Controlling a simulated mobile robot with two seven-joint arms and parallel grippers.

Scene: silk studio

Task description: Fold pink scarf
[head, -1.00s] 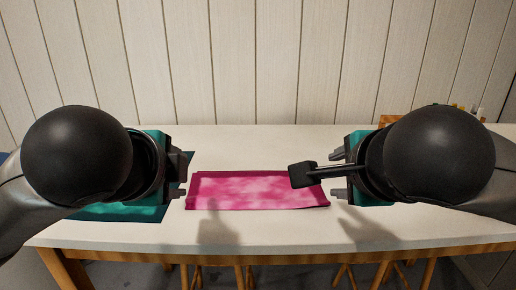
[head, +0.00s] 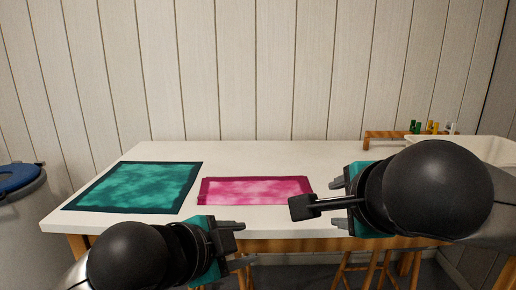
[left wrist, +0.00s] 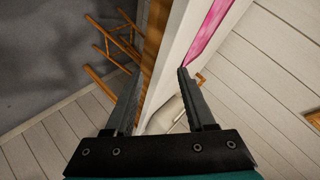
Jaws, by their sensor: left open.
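The pink scarf (head: 257,190) lies flat on the table as a long, narrow rectangle with a darker pink border. A strip of it also shows at the top of the left wrist view (left wrist: 208,34). My left gripper (head: 238,234) is open and empty, at the table's front edge, nearer to me than the scarf and apart from it. Its two fingers stand wide apart in the left wrist view (left wrist: 155,88). My right arm hides part of the table there.
A teal cloth (head: 134,187) with a dark border lies spread on the left of the white table (head: 262,156). A wooden rack (head: 382,137), small bottles (head: 433,127) and a pale tray (head: 478,146) are at the back right. A blue-lidded bin (head: 18,178) stands left. Wooden stools (left wrist: 118,45) are below.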

